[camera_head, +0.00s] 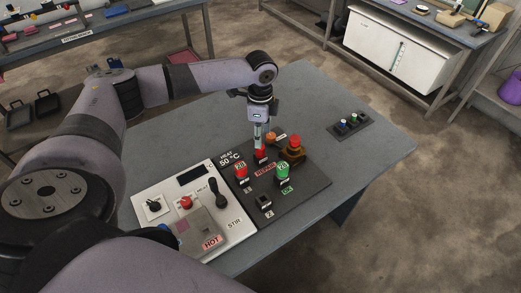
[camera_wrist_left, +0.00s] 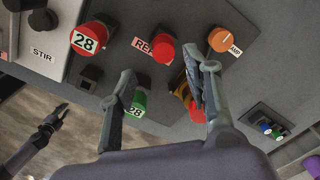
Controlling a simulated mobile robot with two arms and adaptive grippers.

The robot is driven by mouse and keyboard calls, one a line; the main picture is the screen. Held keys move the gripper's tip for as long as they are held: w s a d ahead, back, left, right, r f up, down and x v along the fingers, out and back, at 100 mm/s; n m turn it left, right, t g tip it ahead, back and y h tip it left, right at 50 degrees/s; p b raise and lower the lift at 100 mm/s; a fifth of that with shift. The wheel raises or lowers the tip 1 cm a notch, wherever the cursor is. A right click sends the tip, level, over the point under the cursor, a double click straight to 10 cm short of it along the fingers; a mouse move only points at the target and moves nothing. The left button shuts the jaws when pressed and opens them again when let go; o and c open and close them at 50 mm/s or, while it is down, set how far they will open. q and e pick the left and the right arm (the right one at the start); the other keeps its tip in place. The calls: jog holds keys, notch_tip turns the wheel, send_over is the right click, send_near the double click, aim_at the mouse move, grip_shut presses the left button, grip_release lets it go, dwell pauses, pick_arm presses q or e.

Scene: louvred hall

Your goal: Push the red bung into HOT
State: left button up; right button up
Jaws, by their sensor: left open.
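A red bung marked 28 (camera_head: 241,170) stands upright on the dark panel (camera_head: 310,186); it also shows in the left wrist view (camera_wrist_left: 90,38). A HOT label (camera_head: 210,242) is on a grey box at the front of the white STIR panel (camera_head: 150,190). My left gripper (camera_head: 258,146) points down over the dark panel. In the left wrist view its fingers (camera_wrist_left: 161,72) are spread, empty, near another red piece (camera_wrist_left: 163,52) beside a partly hidden label. What looks like my right gripper (camera_wrist_left: 57,112) is far off at left; its jaws are unclear.
A green 28 piece (camera_head: 282,170), an orange piece (camera_head: 271,136) and a red piece on a brown base (camera_head: 295,141) stand close by. A black lever (camera_head: 217,190) rises from the white panel. A small tray (camera_head: 350,125) lies further right, with bare tabletop around it.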

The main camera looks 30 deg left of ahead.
aim_at(260, 152)
pick_arm(q)
jog(key=f+b, duration=0.2)
jog(key=f, duration=0.1)
jog(key=f+b, duration=0.1)
jog(key=shift+w+a+f+b, duration=0.25)
jog(key=shift+w+b, duration=0.05)
jog(key=shift+w, duration=0.05)
notch_tip(260, 152, down, 2)
jog(key=shift+s+d+f, duration=0.15)
jog(key=shift+f, duration=0.7)
jog(key=shift+p, duration=0.45)
pick_arm(e)
jog(key=w+f, duration=0.1)
jog(key=w+a+f, duration=0.1)
jog(key=w+f, duration=0.1)
jog(key=shift+f, duration=0.3)
